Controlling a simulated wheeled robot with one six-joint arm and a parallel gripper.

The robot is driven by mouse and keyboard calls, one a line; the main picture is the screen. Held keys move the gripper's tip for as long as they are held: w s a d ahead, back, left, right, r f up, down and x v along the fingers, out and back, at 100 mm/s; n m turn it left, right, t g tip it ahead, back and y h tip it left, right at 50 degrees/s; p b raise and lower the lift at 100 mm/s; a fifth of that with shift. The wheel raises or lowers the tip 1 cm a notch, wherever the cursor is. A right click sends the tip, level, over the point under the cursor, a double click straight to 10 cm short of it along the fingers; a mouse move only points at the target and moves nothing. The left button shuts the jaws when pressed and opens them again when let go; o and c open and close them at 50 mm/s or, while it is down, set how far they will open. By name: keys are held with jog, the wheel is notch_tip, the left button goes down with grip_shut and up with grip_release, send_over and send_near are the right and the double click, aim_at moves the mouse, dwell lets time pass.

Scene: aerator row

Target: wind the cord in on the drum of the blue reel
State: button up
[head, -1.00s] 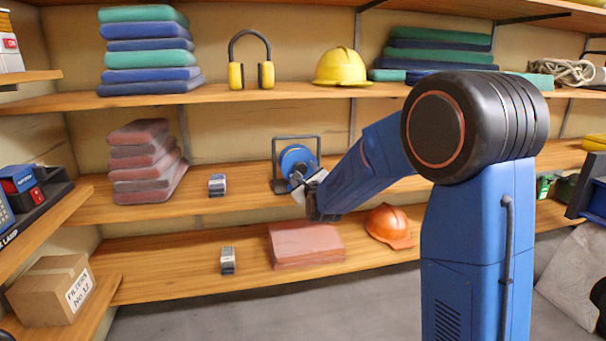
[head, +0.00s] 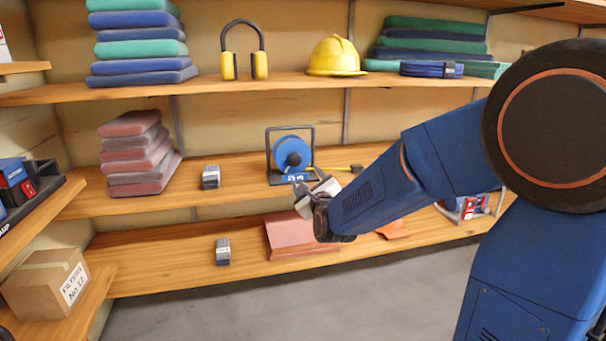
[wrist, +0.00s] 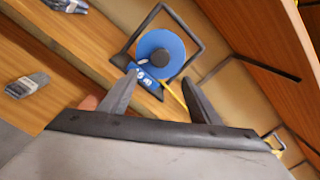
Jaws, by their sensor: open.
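The blue reel (head: 291,153) stands upright in its dark square frame on the middle shelf in the head view. It has a round blue drum with a dark hub, and it also shows in the wrist view (wrist: 161,48). A yellow cord (wrist: 175,95) runs from the low side of the reel in the wrist view. In the head view its yellow end with a dark part (head: 343,168) lies on the shelf to the reel's right. My gripper (head: 303,190) is open and empty, in front of and a little below the reel, apart from it.
Grey-banded small items lie on the middle shelf (head: 211,177) and lower shelf (head: 223,251). Red folded stacks (head: 138,155) stand at left. A reddish block (head: 285,236) is below my gripper. A yellow helmet (head: 336,55) and earmuffs (head: 244,50) are on the shelf above.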

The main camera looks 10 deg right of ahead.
jog(key=shift+s, duration=1.95)
